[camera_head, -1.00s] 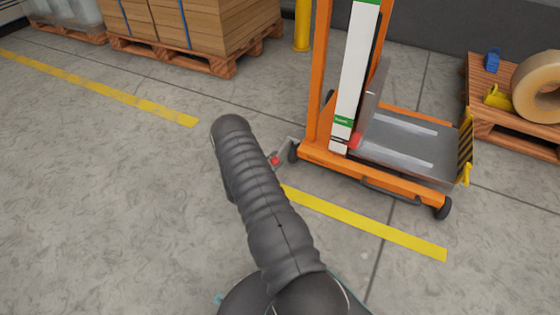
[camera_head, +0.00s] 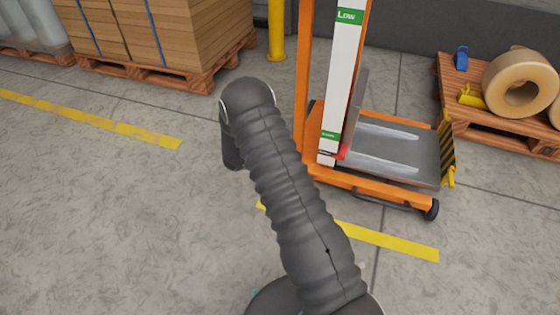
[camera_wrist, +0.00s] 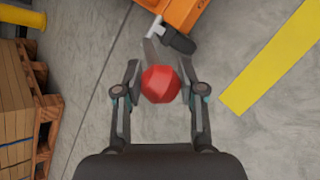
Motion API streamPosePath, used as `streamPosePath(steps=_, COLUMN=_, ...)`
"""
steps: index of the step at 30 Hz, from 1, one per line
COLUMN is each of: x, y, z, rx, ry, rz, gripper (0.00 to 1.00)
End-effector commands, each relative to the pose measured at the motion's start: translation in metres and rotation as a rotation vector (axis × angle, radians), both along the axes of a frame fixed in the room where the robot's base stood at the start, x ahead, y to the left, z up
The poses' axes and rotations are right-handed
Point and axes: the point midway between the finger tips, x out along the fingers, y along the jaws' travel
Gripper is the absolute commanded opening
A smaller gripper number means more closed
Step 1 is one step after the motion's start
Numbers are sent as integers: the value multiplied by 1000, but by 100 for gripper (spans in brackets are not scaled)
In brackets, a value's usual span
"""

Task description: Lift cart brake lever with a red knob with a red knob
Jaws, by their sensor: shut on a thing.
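The red knob (camera_wrist: 160,84) of the brake lever sits between the two fingers of my gripper (camera_wrist: 158,88) in the wrist view. My gripper is shut on the knob. The grey lever arm (camera_wrist: 152,52) runs from the knob up to the orange cart frame (camera_wrist: 182,10), beside a dark caster wheel (camera_wrist: 178,40). In the head view the orange cart (camera_head: 375,188) stands right of my arm. There my own arm hides the brake lever, its knob and my gripper.
A yellow floor line (camera_head: 390,240) runs in front of the cart. A pallet of cartons (camera_head: 200,78) stands at the back left, with a yellow post (camera_head: 277,30) beside it. Another pallet (camera_head: 470,108) with a large roll (camera_head: 520,85) is at the right. Floor at left is clear.

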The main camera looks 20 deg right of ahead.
Motion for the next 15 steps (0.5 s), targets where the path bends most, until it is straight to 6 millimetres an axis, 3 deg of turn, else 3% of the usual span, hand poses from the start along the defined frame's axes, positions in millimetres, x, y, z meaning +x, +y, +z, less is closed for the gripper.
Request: streamPosePath(steps=15, x=11, y=6, z=12, rx=-4, ry=-10, rz=16, gripper=0)
